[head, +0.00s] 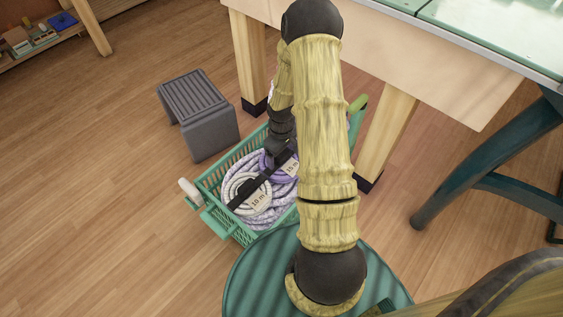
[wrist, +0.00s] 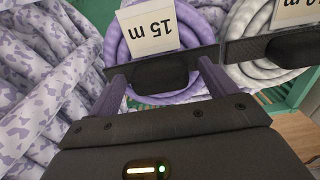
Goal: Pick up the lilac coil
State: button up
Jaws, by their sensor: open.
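The lilac coil (head: 283,177) lies in the green crate (head: 212,222), partly hidden by my arm in the head view. In the wrist view the lilac coil (wrist: 208,28) is at the top middle and carries a white "15 m" tag. A dark bar crosses the coils, with a black block (wrist: 150,76) at the lilac coil. My gripper (wrist: 162,69) is open, its two fingers on either side of that block. Contact cannot be told. In the head view my gripper (head: 279,152) is low over the crate, at the lilac coil.
A white coil (head: 238,188) tagged "10 m" lies left of the lilac one, above speckled lilac-white rope (wrist: 45,70). A grey stool (head: 198,105) stands behind left. A table (head: 450,65) with wooden legs overhangs at right. The floor at left is clear.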

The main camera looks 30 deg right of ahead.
jog(key=c, duration=1.3)
jog(key=shift+r, duration=0.15)
notch_tip(320, 180, up, 28)
jog(key=p, duration=1.3)
